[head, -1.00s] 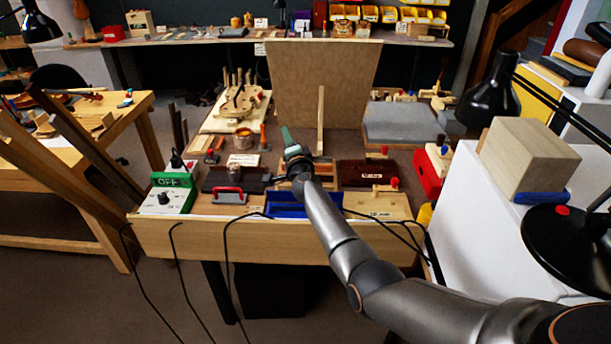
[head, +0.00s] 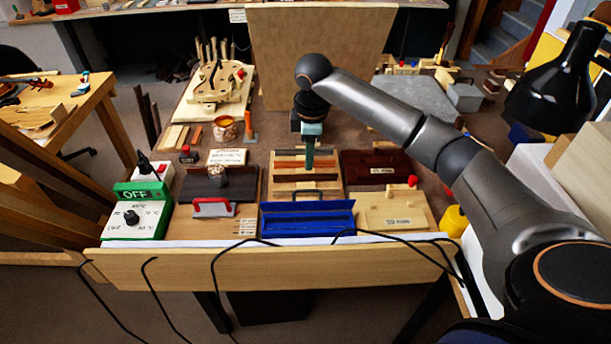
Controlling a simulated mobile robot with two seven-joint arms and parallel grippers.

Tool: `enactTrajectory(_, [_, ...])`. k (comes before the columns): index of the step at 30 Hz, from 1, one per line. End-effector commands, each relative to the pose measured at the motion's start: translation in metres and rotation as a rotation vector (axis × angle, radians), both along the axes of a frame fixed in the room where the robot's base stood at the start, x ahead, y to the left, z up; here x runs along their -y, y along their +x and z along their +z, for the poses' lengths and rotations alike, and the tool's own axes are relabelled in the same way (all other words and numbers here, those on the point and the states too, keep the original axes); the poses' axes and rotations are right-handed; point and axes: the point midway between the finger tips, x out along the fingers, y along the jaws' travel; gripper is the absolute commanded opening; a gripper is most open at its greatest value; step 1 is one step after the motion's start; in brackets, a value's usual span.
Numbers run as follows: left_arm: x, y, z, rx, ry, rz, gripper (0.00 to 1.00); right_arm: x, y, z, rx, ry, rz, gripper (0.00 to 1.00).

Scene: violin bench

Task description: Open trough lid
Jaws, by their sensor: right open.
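The blue trough (head: 308,222) sits at the front of the bench, at the middle. A dark bar handle (head: 309,192) stands at its back edge. I cannot tell clearly which blue surface is the lid or how far it is raised. My right gripper (head: 310,162) points down, behind the trough and above a light wooden rack (head: 279,186) holding several wood strips. It is apart from the handle and looks empty; its teal fingers are small in view. My left gripper is not in view.
Left of the trough are a red-handled block (head: 213,208) and a green and white control box (head: 138,215) marked OFF. A pale wooden block (head: 396,210) and a dark red case (head: 377,170) lie right. A tall board (head: 318,45) stands behind. Black cables hang over the front edge.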

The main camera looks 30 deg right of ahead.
Motion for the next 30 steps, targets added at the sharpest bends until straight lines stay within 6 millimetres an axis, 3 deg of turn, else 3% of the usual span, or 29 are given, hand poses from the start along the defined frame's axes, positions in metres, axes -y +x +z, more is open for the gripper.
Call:
enactTrajectory(7, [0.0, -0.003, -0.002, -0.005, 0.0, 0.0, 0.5, 0.007, -0.004, -0.022, -0.027, -0.025, 0.005, 0.42])
enactTrajectory(21, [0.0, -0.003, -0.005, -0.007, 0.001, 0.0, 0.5, 0.013, 0.008, -0.109, -0.024, -0.021, 0.004, 0.42])
enactTrajectory(30, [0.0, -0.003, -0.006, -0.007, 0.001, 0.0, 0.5, 0.015, 0.011, -0.124, -0.021, -0.023, 0.006, 0.42])
